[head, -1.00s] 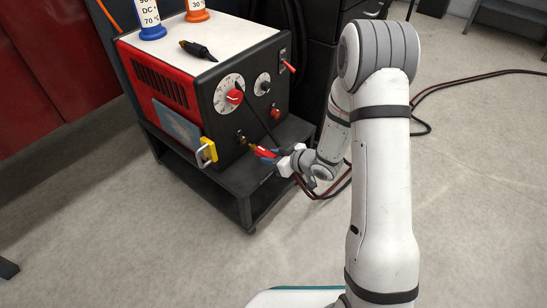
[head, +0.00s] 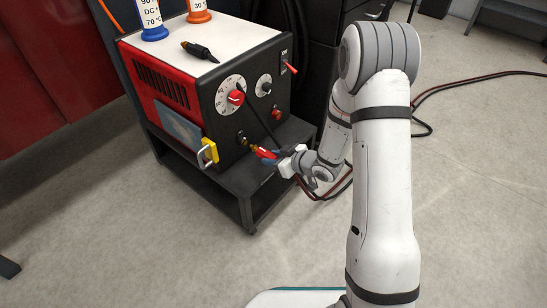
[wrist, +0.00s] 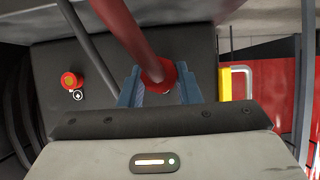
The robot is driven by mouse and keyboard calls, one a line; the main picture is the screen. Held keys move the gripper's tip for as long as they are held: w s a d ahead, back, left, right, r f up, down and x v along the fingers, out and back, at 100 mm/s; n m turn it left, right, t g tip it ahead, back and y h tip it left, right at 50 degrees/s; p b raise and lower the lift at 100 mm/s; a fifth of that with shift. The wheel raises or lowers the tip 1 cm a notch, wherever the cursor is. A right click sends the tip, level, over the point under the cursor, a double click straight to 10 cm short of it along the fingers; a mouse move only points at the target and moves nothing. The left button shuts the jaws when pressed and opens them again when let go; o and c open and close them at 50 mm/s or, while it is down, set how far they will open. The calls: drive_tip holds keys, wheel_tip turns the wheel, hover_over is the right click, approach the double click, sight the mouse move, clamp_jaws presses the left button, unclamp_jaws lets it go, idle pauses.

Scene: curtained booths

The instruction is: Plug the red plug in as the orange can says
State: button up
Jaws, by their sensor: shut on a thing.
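The red plug (head: 264,153) is in my gripper (head: 272,154) at the lower front of the welding machine (head: 215,95). In the wrist view my gripper (wrist: 160,88) has its blue fingers on both sides of the red plug (wrist: 158,76), with a red cable running off it. The plug points at the front panel close to the lower socket (head: 242,139); whether it is seated I cannot tell. An upper red socket (head: 276,112) shows with a plus mark beside it in the wrist view (wrist: 72,82). The orange can (head: 198,12) stands on the machine; its label is cut off.
A blue can (head: 153,27) and a black plug (head: 199,51) are on the machine's top. A red dial (head: 235,97) is above. The machine sits on a dark cart (head: 262,188); cables lie on the floor.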

sight(269, 153)
drive_tip(key=shift+w+a, duration=1.1)
drive_tip(key=shift+a, duration=0.3)
idle(0.8)
drive_tip(key=o, duration=1.1)
drive_tip(key=shift+p+v, duration=1.5)
drive_tip(key=shift+v, duration=2.45)
drive_tip(key=s+d+r+m+h+p, duration=0.1)
drive_tip(key=d+r+m+h+p, duration=0.15)
drive_tip(key=d+r+p, duration=0.55)
drive_tip(key=s+d+r+m+h+p, duration=0.1)
drive_tip(key=r+h+p, duration=0.25)
drive_tip(key=r, duration=0.95)
drive_tip(key=s+d+r+m+h+p, duration=0.15)
drive_tip(key=d+r+h+p, duration=0.35)
drive_tip(key=r, duration=0.5)
drive_tip(key=s+r+m+g+p, duration=0.1)
drive_tip(key=s+r+p, duration=0.3)
drive_tip(key=s+r, duration=0.2)
drive_tip(key=s+r+m+g+p, duration=0.2)
drive_tip(key=s+r+p, duration=0.2)
drive_tip(key=s+r, duration=0.3)
drive_tip(key=s+r+m+g+y+p, duration=0.1)
drive_tip(key=s+r+m+g+p, duration=0.1)
drive_tip(key=s+r+p, duration=0.3)
drive_tip(key=shift+s+a+r, duration=0.15)
drive_tip(key=shift+s+r, duration=0.3)
drive_tip(key=shift+s, duration=0.15)
drive_tip(key=shift+s+a+r, duration=0.15)
drive_tip(key=shift+s+r, duration=0.35)
drive_tip(key=shift+s, duration=0.1)
